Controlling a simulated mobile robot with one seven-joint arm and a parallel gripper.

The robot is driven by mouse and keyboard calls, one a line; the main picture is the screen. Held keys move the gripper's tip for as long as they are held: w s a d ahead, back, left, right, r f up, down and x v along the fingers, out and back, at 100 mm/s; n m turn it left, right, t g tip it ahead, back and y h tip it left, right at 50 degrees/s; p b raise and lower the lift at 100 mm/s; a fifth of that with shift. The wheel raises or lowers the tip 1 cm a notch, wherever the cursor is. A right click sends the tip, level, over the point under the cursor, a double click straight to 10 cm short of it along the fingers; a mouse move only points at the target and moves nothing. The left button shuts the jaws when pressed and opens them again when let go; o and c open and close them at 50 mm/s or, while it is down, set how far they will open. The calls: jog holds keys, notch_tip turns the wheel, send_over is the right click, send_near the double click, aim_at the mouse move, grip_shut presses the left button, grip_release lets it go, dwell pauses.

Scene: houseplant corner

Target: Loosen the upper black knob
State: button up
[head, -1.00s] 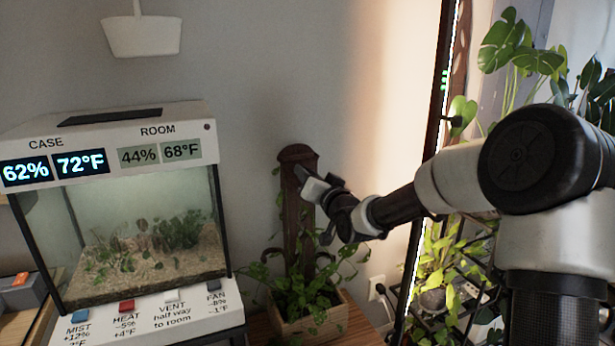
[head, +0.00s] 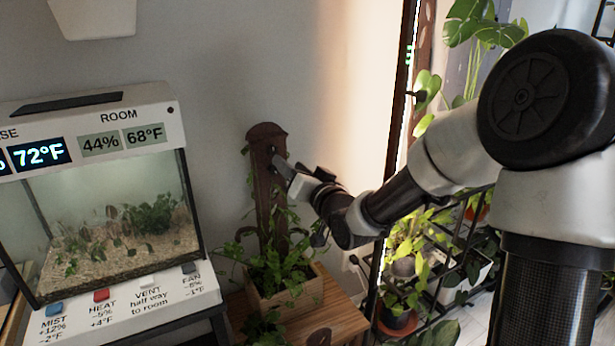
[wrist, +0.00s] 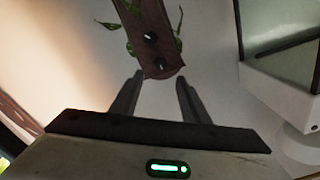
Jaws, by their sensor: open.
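A brown plank post (head: 264,185) with a rounded top stands in a wooden planter, with vines climbing it. The wrist view is upside down, so the post's top end points down there. Two black knobs show on the post's face in the wrist view. The upper black knob (wrist: 159,63) is nearest the rounded end, and the lower knob (wrist: 151,37) is farther along the post. My gripper (wrist: 160,79) is open and empty, its fingers pointing at the post near the upper knob. I see no contact. In the head view my gripper (head: 283,171) is beside the post's upper right side.
A glass plant case (head: 110,215) with displays and labelled buttons stands left of the post. The wooden planter (head: 285,292) sits on a wooden table (head: 335,318). A plant rack (head: 450,250) stands to the right. The wall behind is bare.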

jog(key=p+v, duration=0.1)
jog(key=v, duration=0.7)
jog(key=shift+s, duration=0.15)
